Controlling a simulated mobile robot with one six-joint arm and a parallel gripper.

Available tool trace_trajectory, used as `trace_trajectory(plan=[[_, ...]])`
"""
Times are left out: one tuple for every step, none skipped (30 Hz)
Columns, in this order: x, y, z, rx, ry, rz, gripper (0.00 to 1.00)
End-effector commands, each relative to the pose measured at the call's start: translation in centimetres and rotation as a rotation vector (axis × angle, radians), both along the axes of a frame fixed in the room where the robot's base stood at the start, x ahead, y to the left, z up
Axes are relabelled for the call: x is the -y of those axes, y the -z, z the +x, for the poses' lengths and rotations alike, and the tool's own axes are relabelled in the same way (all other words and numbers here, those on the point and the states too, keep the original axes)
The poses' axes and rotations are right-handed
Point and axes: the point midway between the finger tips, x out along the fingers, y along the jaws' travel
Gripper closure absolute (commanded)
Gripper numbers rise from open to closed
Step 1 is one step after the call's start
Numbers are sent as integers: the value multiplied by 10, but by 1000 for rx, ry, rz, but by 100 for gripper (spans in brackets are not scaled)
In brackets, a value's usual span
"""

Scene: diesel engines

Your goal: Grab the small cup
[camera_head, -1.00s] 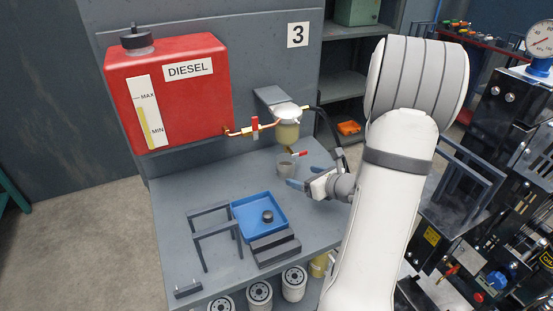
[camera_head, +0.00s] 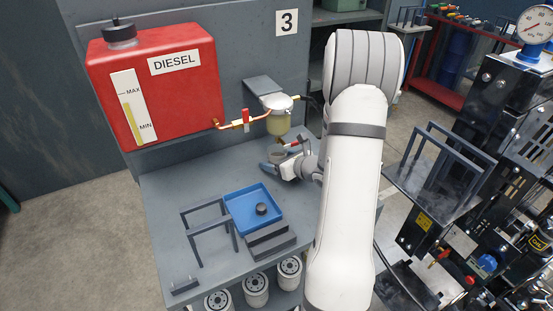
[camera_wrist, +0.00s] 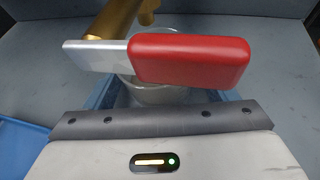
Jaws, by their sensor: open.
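The small cup (camera_head: 278,155) is grey and stands on the grey bench under the fuel filter. In the wrist view the cup (camera_wrist: 156,96) sits between the blue fingers, partly hidden behind a red-handled drain valve (camera_wrist: 190,59). My gripper (camera_head: 277,159) is open and low over the bench, with its fingers around the cup's sides. I cannot tell whether a finger touches the cup. The cup's far side is hidden.
The filter (camera_head: 279,119) hangs above, joined by a copper pipe to the red diesel tank (camera_head: 155,85). A blue tray (camera_head: 236,203) holding a dark round part, and a dark frame (camera_head: 207,229), are at the front of the bench. Bench around the cup is clear.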

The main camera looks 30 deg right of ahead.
Motion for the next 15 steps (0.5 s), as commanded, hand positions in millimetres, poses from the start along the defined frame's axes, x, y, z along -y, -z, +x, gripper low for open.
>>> trace_trajectory(plan=[[0,0,0,0,0,0,21],[0,0,0,0,-1,0,21],[0,0,0,0,-1,0,25],[0,0,0,0,-1,0,27],[0,0,0,0,-1,-1,30],[0,0,0,0,-1,-1,33],[0,0,0,0,-1,-1,35],[-1,0,0,0,-1,-1,38],[-1,0,0,0,-2,0,41],[-1,0,0,0,-2,0,43],[-1,0,0,0,-2,0,46],[-1,0,0,0,-2,0,49],[-1,0,0,0,-2,0,52],[-1,0,0,0,-2,0,54],[-1,0,0,0,-2,0,57]])
